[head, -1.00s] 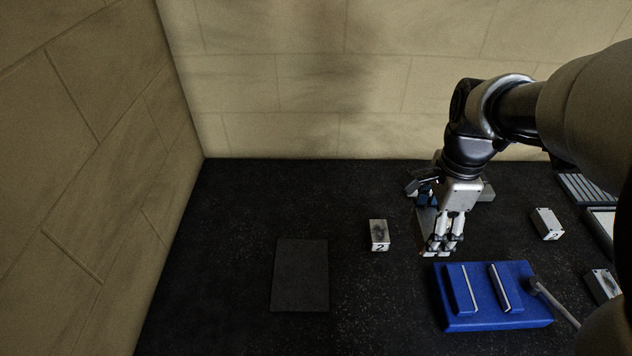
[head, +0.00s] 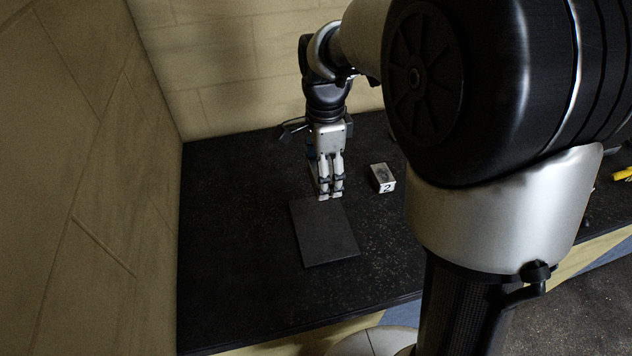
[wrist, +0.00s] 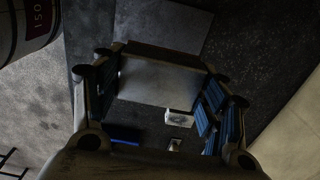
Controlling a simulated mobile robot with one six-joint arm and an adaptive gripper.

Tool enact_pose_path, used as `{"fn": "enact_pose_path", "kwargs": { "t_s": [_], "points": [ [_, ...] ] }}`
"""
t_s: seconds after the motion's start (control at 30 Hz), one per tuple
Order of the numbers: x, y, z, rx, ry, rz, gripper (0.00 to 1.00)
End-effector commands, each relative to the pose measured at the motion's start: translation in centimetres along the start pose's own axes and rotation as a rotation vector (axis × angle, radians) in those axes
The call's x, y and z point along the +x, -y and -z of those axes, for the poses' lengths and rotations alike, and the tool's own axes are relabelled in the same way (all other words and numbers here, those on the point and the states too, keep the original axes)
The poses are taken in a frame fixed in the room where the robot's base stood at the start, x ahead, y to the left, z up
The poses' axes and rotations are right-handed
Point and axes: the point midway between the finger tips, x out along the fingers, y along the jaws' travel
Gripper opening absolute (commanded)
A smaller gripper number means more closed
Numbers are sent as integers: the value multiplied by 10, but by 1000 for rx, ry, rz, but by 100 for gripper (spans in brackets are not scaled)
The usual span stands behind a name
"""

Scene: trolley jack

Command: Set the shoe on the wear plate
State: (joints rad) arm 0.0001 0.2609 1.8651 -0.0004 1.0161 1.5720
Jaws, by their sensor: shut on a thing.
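My gripper (head: 330,194) is at the far edge of the wear plate (head: 326,236), a flat dark grey rectangle on the black bench. The wear plate also shows in the wrist view (wrist: 165,22), beyond the fingers. In the wrist view my gripper is shut on a grey, flat-faced block, which I take to be the shoe (wrist: 160,82); it has a darker edge at the top. In the head view the fingers mostly hide the shoe. I cannot tell whether it touches the bench or plate.
A small pale block marked 2 (head: 382,178) stands right of my gripper; it also shows in the wrist view (wrist: 180,118). A blue object (wrist: 125,138) shows low in the wrist view. A stone wall (head: 240,70) is behind the bench. The bench left of the plate is clear.

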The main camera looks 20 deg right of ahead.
Motion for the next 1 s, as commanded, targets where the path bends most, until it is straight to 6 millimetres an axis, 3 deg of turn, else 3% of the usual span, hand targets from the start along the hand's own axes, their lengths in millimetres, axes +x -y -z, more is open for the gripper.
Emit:
{"fn": "enact_pose_path", "kwargs": {
  "t_s": [0.1,0.4,0.57,0.83,1.0],
  "points": [
    [30,0,0,0,0,1,0],
    [94,1,0,-1,0,2,0],
    [115,1,0,-1,0,3,0],
    [128,1,0,-1,0,4,0],
    [151,1,0,-1,0,2,0]
  ]
}}
